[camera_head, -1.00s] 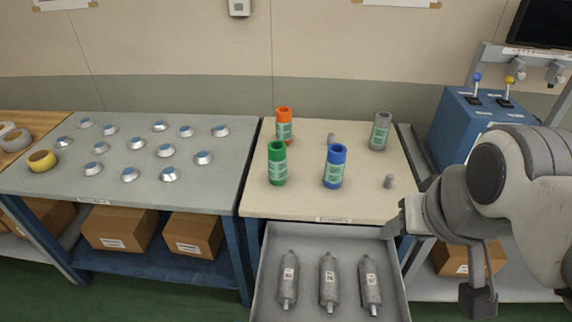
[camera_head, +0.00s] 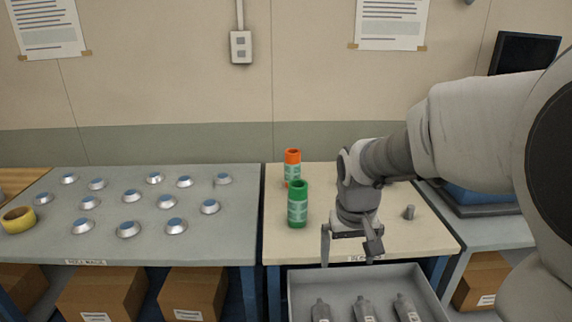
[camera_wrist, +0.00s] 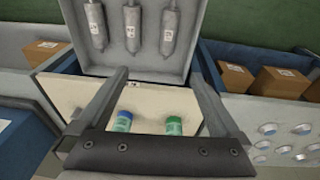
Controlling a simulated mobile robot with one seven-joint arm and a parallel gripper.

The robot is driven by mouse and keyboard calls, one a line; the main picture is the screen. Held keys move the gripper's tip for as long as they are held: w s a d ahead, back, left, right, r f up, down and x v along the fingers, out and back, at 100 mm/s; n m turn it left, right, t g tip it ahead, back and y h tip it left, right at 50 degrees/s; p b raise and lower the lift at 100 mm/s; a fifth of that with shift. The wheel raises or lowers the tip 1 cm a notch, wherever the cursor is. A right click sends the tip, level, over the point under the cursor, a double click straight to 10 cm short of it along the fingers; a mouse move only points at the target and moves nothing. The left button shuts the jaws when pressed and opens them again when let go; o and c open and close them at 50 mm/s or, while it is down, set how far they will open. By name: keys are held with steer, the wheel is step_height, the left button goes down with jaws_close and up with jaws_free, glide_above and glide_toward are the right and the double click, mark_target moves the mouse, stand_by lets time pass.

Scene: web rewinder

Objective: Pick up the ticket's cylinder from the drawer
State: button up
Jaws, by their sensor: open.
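The open grey drawer (camera_head: 297,295) holds three grey metal cylinders side by side: left (camera_head: 321,312), middle (camera_head: 364,312) and right (camera_head: 407,310). Each bears a small white label that I cannot read with certainty, so I cannot tell which is the ticket's. Their lower parts are cut off in the head view. In the wrist view the cylinders (camera_wrist: 133,28) lie at the top, in the drawer (camera_wrist: 152,62), beyond the fingertips. My gripper (camera_head: 349,256) is open and empty, pointing down above the table's front edge near the drawer's back. Its spread fingers (camera_wrist: 159,70) also show in the wrist view.
A small grey peg (camera_head: 409,212) stands to the right.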

steer(key=g+b, duration=0.2)
steer(key=b, duration=0.2)
glide_above(328, 312)
steer(key=s+a, duration=0.1)
steer(key=s, duration=0.3)
step_height(328, 312, down, 16)
steer(key=shift+y, duration=0.3)
step_height(328, 312, down, 11)
steer(key=b, duration=0.3)
steer(key=shift+a+f, duration=0.1)
steer(key=shift+a, duration=0.05)
steer(key=shift+s+a+f+b, duration=0.1)
steer(key=shift+f+b, duration=0.65)
steer(key=shift+f, duration=0.9)
steer(key=shift+s+a+f+b, duration=0.1)
steer(key=shift+f+b, duration=0.65)
steer(key=shift+f, duration=0.85)
jaws_close()
steer(key=shift+r, duration=0.1)
